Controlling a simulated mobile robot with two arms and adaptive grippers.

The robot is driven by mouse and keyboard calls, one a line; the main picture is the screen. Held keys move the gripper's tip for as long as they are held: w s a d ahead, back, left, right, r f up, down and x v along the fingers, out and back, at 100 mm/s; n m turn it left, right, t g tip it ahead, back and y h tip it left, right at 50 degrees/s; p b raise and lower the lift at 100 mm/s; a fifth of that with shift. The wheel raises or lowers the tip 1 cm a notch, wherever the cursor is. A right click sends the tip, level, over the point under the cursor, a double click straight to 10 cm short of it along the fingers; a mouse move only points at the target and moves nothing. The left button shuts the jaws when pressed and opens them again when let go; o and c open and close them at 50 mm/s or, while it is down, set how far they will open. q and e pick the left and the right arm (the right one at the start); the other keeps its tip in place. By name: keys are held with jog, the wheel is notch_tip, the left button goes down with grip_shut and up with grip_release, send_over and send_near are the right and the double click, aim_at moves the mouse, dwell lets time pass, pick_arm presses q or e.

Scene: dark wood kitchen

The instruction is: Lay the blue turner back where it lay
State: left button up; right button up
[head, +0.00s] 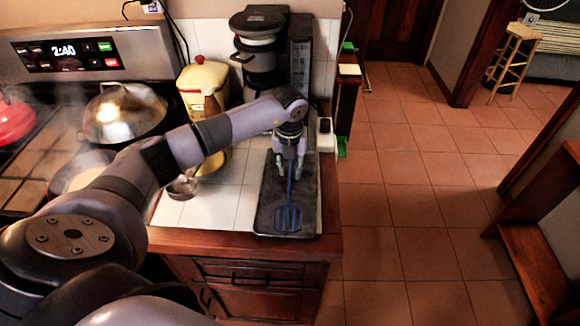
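The blue turner (287,217) has a slotted head and a thin straight handle. Its head is over the near part of a dark tray (266,200) on the white tiled counter, and it looks to lie flat there. My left gripper (290,173) points down over the tray at the handle's far part. Its two fingers stand apart, one on each side of the handle, with what looks like a gap between. The handle's far end is hidden by the gripper. My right gripper is not in view.
A coffee maker (262,50) and a yellow canister (204,85) stand behind the tray. A steaming stove with a lidded pan (124,113) is at left. A small white box (325,125) is by the tray's far right corner. Tiled floor (410,200) lies open at right.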

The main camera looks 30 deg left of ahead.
pick_arm(q)
jog(key=shift+o, duration=1.2)
jog(key=shift+r, duration=0.45)
notch_tip(320, 180, up, 11)
jog(key=shift+s+d, duration=0.15)
jog(key=shift+s, duration=0.15)
